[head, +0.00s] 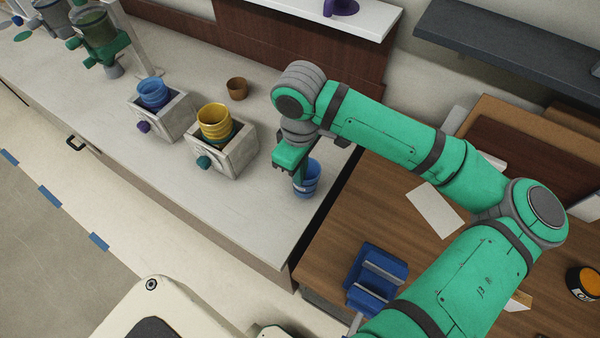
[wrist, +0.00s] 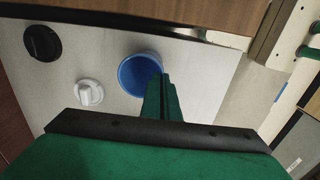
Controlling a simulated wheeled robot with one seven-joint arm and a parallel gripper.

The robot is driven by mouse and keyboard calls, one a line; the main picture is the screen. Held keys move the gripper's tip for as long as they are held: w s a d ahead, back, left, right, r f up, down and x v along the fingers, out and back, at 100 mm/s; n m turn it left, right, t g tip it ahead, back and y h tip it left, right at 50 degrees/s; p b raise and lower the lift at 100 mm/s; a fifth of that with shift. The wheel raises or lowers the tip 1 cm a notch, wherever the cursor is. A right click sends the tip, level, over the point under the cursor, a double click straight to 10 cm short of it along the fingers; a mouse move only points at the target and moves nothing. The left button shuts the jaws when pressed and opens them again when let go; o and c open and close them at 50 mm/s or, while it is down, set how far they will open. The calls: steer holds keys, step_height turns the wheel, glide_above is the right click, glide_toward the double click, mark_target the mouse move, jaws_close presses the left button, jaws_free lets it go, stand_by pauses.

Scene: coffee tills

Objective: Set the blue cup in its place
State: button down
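A blue cup (head: 311,176) is upright at the right end of the pale counter (head: 262,208), near its edge. In the wrist view I look down into the open blue cup (wrist: 136,72). My gripper (head: 297,183) points down at it. Its two green fingers (wrist: 162,78) are close together at the cup's rim, one over the inside and one outside, so they look shut on the wall. Whether the base touches the counter is unclear. Another blue cup (head: 153,92) sits in a grey holder (head: 172,121) with a purple knob.
Yellow cups (head: 214,120) sit in a second grey holder (head: 234,160) with a teal knob. A small brown cup (head: 237,88) stands behind. Black (wrist: 42,42) and white (wrist: 90,92) knob-like items lie beside the held cup. A wooden desk (head: 345,225) adjoins right. The front counter is clear.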

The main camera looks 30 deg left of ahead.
steer(key=shift+r, duration=0.25)
steer(key=shift+t, duration=0.3)
stand_by(0.4)
